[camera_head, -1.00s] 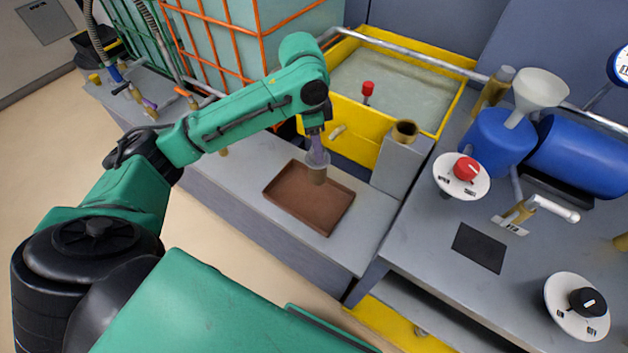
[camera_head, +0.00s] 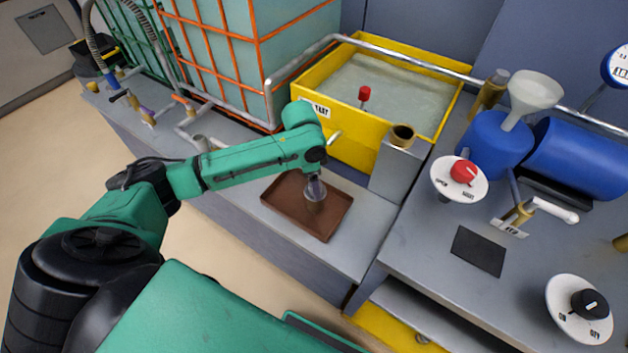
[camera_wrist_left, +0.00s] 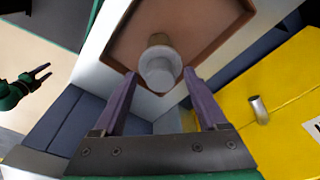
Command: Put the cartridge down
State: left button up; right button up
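The cartridge (camera_head: 315,191) is a pale grey cylinder over the brown tray (camera_head: 283,207). In the left wrist view the cartridge (camera_wrist_left: 160,70) shows end-on, with a tan part beyond its pale end. It appears to stand upright in the tray (camera_wrist_left: 205,63). My left gripper (camera_head: 314,177) is right above the cartridge. In the left wrist view its fingers (camera_wrist_left: 160,80) are spread, with a gap on each side of the cartridge. My right gripper (camera_wrist_left: 39,75) shows small at the left of that view, its two fingers apart and empty.
A yellow tank (camera_head: 352,142) of liquid stands behind the tray. A grey block with a round brass opening (camera_head: 402,137) is to the tray's right. A metal pipe (camera_head: 297,66) runs along the tank. A blue container (camera_head: 490,145) with a funnel stands farther right.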

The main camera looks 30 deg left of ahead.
aim_at(309, 192)
pick_arm(q)
notch_tip(309, 192, up, 12)
jog(key=a, duration=0.1)
jog(key=shift+s+p, duration=0.45)
jog(key=shift+r, duration=0.1)
